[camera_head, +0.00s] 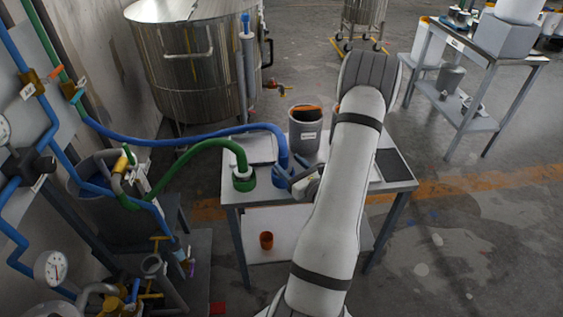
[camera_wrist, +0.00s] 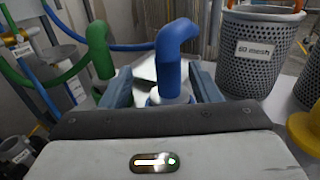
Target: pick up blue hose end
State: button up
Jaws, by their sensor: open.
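The blue hose end (camera_head: 281,158) stands upright on the small grey table (camera_head: 398,174), its hose running off to the left toward the wall pipes. In the wrist view the blue hose end (camera_wrist: 171,65) rises between the two fingers of my gripper (camera_wrist: 164,90), with a pale collar low on it. My gripper (camera_head: 298,176) is open, with the fingers on either side of the hose end; a gap shows on both sides. The lowest part of the hose end is hidden behind my gripper body in the wrist view.
A green hose end (camera_head: 243,176) stands close by on the left. A grey mesh basket (camera_wrist: 258,55) labelled "60 mesh" is to the right, also seen behind my gripper in the head view (camera_head: 305,135). A dark flat pad (camera_head: 393,165) lies at the table's right.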

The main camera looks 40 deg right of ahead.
aim_at(280, 153)
jog(key=shift+w+d+f, duration=0.1)
jog(key=shift+d+f, duration=0.05)
jog(key=shift+d, duration=0.25)
jog(key=shift+m+h, duration=0.3)
jog(key=w, duration=0.2)
jog(key=w+p, duration=0.1)
jog(key=w, duration=0.4)
jog(key=shift+w+d+f+p, duration=0.1)
jog(key=shift+d+f+p, duration=0.15)
jog(key=shift+p, duration=0.15)
grip_shut()
